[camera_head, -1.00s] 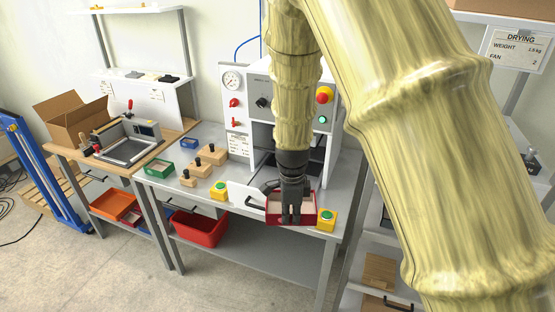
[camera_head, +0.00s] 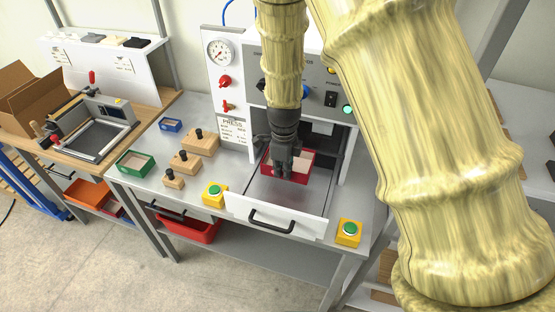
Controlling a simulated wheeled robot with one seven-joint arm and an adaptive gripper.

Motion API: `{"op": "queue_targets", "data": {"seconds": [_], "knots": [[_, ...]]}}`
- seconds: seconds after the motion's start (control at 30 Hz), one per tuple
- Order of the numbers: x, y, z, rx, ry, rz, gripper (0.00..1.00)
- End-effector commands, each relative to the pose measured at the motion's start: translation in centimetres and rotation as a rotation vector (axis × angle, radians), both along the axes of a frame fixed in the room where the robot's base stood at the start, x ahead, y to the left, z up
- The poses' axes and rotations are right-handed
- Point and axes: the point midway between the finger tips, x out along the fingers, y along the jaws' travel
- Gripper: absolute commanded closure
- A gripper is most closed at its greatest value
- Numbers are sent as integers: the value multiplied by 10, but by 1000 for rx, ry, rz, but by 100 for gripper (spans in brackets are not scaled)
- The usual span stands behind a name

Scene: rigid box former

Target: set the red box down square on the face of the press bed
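The red box (camera_head: 300,178) is an open tray with a pale inside, in the middle of the head view. It is over the grey press bed (camera_head: 290,198), toward its back, inside the press opening. My gripper (camera_head: 284,170) points down at the box's near left part, its fingers closed on the near wall. The fingers hide part of that wall and the inside. I cannot tell whether the box's underside touches the bed or hangs just above it. The bed's white front panel (camera_head: 300,222) with a black handle sticks out toward me.
Yellow button boxes with green buttons stand left (camera_head: 214,194) and right (camera_head: 348,233) of the bed. Wooden knobbed blocks (camera_head: 186,162), a green tray (camera_head: 136,163) and a small blue tray (camera_head: 171,125) lie to the left. The press's side walls flank the box.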

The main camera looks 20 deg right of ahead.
Motion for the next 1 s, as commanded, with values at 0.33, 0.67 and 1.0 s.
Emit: {"op": "queue_targets", "data": {"seconds": [0.33,0.67,1.0], "knots": [[-12,-2,-9,-1,-12,-3,100],[9,0,-49,0,11,0,100],[6,0,-74,0,5,0,100]]}}
